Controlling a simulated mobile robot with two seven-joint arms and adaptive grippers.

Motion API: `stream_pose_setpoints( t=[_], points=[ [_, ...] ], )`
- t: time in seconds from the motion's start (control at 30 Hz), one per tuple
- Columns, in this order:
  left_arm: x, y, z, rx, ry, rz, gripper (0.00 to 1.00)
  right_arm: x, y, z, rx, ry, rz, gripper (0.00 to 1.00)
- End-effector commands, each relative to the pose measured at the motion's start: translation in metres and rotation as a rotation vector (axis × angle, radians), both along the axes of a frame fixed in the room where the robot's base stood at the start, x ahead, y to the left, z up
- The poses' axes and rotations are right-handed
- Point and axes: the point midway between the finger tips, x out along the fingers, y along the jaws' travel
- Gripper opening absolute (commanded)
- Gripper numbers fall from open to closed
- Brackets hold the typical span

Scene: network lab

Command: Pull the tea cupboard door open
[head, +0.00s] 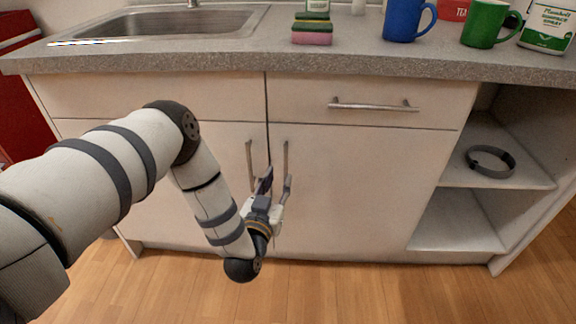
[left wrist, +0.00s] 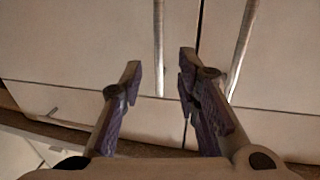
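The cupboard under the counter has two closed pale doors, a left door (head: 190,215) and a right door (head: 350,200). Each has an upright bar handle beside the centre seam: the left handle (head: 249,160) and the right handle (head: 286,158). No label tells me which is the tea cupboard door. My left gripper (head: 276,183) is open in front of the right handle. The left wrist view appears upside down; there the right handle (left wrist: 158,45) lines up between the spread fingers (left wrist: 159,80), and the left handle (left wrist: 243,45) is outside them. Contact cannot be told.
A drawer with a horizontal handle (head: 373,106) is above the right door. Open shelves at right hold a dark ring (head: 490,160). The counter (head: 240,62) carries a sink (head: 165,24), sponges (head: 312,32), a blue mug (head: 405,20) and a green mug (head: 485,24). The floor in front is clear.

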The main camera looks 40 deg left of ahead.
Motion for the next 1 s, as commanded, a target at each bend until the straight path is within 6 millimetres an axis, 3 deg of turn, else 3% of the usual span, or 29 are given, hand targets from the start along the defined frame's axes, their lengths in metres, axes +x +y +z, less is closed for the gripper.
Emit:
stream_pose_setpoints(
  t=[0.2,0.33,0.63,0.77,1.0],
  points=[
    [0.047,0.018,-0.002,0.000,-0.001,0.001,0.30,-0.004,0.000,-0.008,0.000,0.013,0.000,0.40],
    [0.062,0.023,-0.001,0.000,0.000,0.000,0.30,-0.005,0.000,-0.010,0.000,0.016,0.000,0.40],
    [0.067,0.024,0.000,-0.001,0.001,-0.001,0.30,-0.005,0.000,-0.010,-0.001,0.016,-0.001,0.40],
    [0.067,0.024,0.000,-0.002,0.002,-0.001,0.03,-0.005,0.000,-0.010,-0.001,0.016,-0.001,0.40],
    [0.066,0.024,-0.001,-0.002,0.002,-0.001,0.00,-0.005,0.000,-0.010,-0.001,0.016,-0.001,0.40]
  ],
)
